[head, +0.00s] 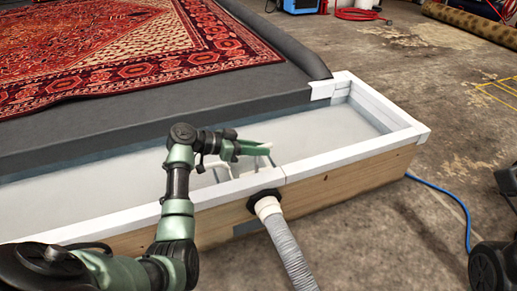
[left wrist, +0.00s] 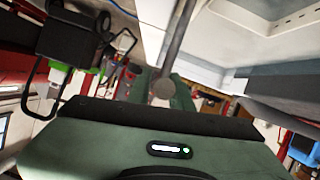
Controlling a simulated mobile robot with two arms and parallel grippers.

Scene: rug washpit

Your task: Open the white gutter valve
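The white gutter valve is hard to make out. Slim white parts (head: 222,172) stand in the gutter (head: 345,124) just under my left gripper (head: 254,148), and I cannot tell which of them is the valve. My left gripper is over the gutter, near its front wall, with its green fingers apart. In the left wrist view a grey rod with a round end (left wrist: 163,89) shows between or behind the green fingers. I cannot tell whether they touch it. My right gripper is out of view.
A grey ribbed hose (head: 288,250) joins a black fitting (head: 262,199) on the gutter's wooden front wall (head: 345,182). A patterned red rug (head: 120,50) lies on the dark platform behind. A blue hose (head: 450,196) lies on the concrete floor at right.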

